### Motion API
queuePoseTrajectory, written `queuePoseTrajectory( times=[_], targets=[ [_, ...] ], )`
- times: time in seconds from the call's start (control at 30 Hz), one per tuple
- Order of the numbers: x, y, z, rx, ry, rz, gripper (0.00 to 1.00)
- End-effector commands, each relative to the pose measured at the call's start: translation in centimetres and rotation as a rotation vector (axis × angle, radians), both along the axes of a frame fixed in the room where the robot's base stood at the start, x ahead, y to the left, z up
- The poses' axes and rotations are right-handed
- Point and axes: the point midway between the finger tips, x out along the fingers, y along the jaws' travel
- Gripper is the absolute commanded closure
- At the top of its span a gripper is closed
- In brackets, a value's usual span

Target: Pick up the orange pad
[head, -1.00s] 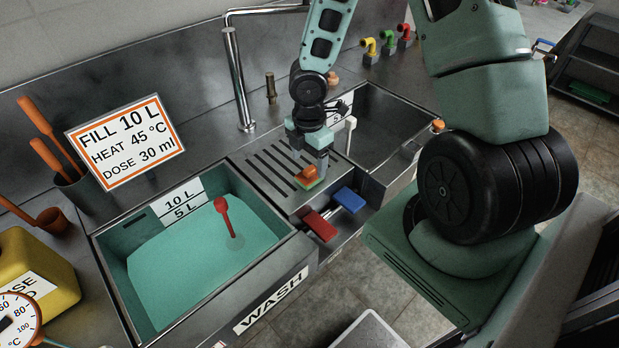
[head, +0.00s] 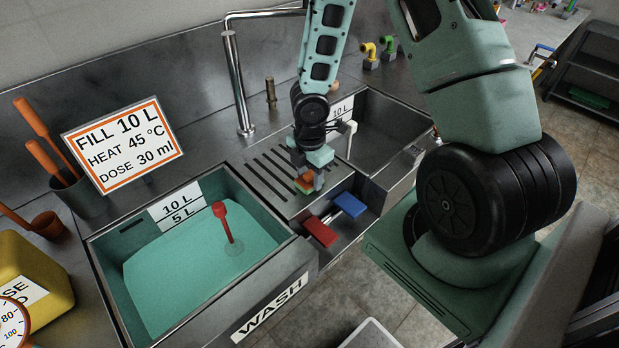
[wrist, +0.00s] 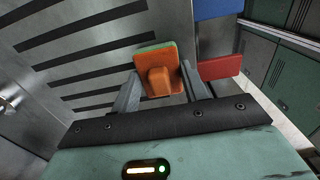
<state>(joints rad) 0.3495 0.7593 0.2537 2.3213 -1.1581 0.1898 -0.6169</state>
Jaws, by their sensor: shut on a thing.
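The orange pad (head: 304,186) has an orange top with a raised grip block and a green underside. In the head view it is at the right front part of the slotted drainer (head: 258,190). My gripper (head: 309,181) points down over it, partly hiding it. In the wrist view the pad (wrist: 171,54) sits between the two fingers of my gripper (wrist: 160,85), which are shut on its grip block. I cannot tell whether the pad touches the drainer.
A red pad (head: 320,232) and a blue pad (head: 350,205) lie in front of the drainer. The wash basin (head: 196,255) at left holds teal liquid and a red-topped float (head: 222,218). An empty basin (head: 385,125) is at the right. A tall tap (head: 237,85) stands behind.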

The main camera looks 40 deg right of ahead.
Motion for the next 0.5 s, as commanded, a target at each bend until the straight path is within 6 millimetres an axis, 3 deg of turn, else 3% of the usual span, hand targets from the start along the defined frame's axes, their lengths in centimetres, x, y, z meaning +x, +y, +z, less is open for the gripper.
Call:
queuePoseTrajectory(
  times=[0.17,0.5],
  targets=[
    [0.1,0.0,1.8,0.0,-0.003,-0.002,0.81],
    [0.0,-0.1,8.2,0.0,-0.001,-0.003,0.81]
  ],
)
